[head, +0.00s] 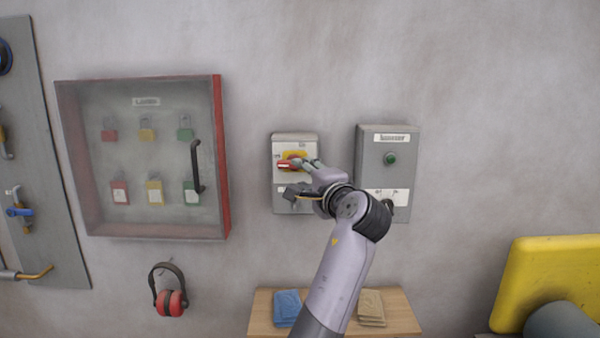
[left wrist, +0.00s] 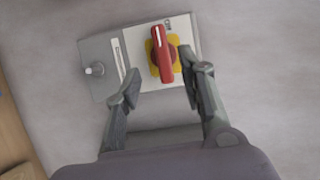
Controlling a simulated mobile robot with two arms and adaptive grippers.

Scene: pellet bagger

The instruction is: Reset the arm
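My left gripper (head: 299,177) is raised in front of a grey switch box (head: 283,143) on the wall. The box carries a red rotary handle (head: 287,165) on a yellow plate (head: 297,155). In the left wrist view, the left gripper (left wrist: 166,88) is open, with its fingers apart near the lower end of the red handle (left wrist: 163,55). Nothing is held between the fingers; whether one touches the box I cannot tell. My left arm and wrist hide part of the box's lower right. My right gripper is not in view.
A grey panel with a green button (head: 390,158) is just right of my wrist. A clear-fronted padlock cabinet (head: 225,160) hangs left. Red ear defenders (head: 171,302) hang below it. A wooden shelf (head: 262,320) holds blue and tan cloths under my arm. A yellow object (head: 540,265) stands right.

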